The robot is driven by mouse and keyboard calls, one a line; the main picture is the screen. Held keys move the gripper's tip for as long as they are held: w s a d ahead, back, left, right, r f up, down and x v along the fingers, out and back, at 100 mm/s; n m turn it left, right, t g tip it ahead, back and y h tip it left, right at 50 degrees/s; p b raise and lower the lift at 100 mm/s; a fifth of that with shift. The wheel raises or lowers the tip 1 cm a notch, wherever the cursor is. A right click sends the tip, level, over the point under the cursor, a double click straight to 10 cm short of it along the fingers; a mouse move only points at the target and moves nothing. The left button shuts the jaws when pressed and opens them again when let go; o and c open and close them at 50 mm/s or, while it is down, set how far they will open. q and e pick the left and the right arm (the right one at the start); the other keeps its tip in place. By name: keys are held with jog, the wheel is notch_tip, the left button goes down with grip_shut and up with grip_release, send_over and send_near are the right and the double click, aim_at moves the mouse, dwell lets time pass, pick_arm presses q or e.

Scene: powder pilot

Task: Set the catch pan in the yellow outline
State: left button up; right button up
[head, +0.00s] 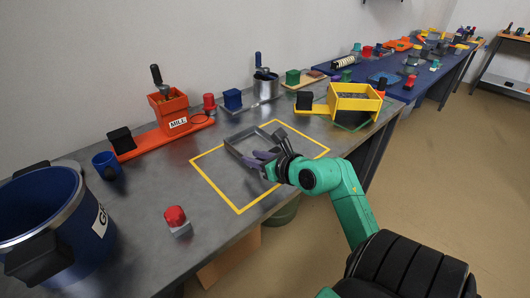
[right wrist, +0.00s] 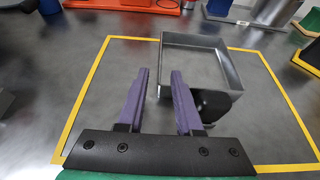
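The catch pan (right wrist: 222,70) is a shallow grey metal tray with a black handle; it also shows in the head view (head: 236,148). It sits on the bench mostly inside the yellow outline (head: 214,187), at its far side. The pan covers part of the outline's far line and appears to overlap it. In the head view the right gripper (head: 258,160) is low over the outline, beside the pan. The handle is just beyond the right finger and partly hidden by it. My left gripper is not in view.
An orange mill (head: 168,110) and a blue cup (head: 106,165) stand behind and left. A large blue bin (head: 90,245) stands at the near left, with a red-topped block (head: 176,218) nearby. A yellow box (head: 352,100) stands at the right. The outline's near part is bare.

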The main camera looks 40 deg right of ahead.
jog(key=v, duration=0.5)
jog(key=shift+s, duration=0.25)
